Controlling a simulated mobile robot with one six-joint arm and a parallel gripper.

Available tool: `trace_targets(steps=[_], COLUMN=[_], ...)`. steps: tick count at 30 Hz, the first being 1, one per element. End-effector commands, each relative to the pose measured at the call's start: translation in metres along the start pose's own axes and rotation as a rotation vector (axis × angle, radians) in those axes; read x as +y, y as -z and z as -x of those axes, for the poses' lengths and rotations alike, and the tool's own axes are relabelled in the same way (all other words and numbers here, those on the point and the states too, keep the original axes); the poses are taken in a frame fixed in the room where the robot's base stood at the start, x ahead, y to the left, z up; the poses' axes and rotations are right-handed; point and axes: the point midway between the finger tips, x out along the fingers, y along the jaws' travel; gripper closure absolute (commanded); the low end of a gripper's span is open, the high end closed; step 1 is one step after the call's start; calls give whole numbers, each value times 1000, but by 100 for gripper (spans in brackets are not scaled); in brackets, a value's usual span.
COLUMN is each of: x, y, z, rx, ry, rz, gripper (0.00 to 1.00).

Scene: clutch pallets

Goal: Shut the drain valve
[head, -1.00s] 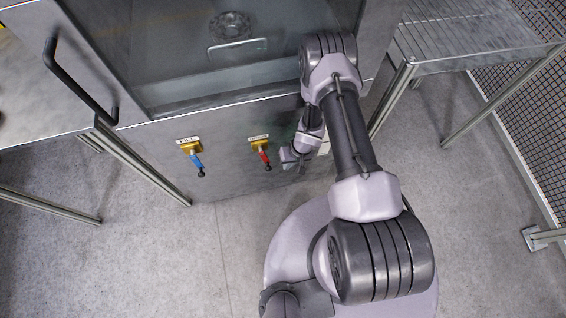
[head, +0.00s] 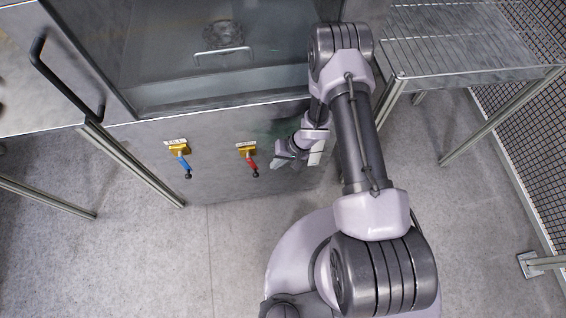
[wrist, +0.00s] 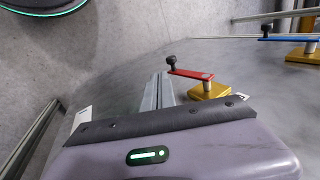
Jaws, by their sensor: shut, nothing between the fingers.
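The red-handled valve (head: 251,163) is on the steel front panel below the glass tank, with a yellow base and a white label too blurred to read surely. Its lever hangs downward, leaning slightly right, and ends in a black knob. My gripper (head: 275,164) is just to the right of this lever, shut and empty, with a small gap seeming to remain. In the wrist view, the shut fingers (wrist: 158,90) point toward the red lever (wrist: 190,74), whose black knob (wrist: 172,62) is just beyond their tips. I cannot tell whether they touch.
A blue-handled valve (head: 182,163) on a yellow base, labelled FILL, is to the left, its lever also hanging down. A black door handle (head: 62,80) is at upper left. A wire-rack table (head: 455,70) stands right. The floor (head: 150,260) in front is clear.

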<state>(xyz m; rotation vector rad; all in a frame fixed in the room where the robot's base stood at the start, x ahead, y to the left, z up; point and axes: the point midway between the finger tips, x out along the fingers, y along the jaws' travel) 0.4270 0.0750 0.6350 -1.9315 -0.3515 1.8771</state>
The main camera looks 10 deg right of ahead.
Motion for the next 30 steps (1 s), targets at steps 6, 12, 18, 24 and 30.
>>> trace_targets(steps=[6, 12, 18, 24, 30], x=[2, -12, -17, -17, -22], y=[0, 0, 0, 0, -1], z=[-52, -76, -82, -82, -91], rx=[-1, 0, 1, 1, 1], ry=[-1, -1, -1, -1, -1], rz=[3, 2, 1, 1, 1], gripper=[100, 100, 100, 100, 100])
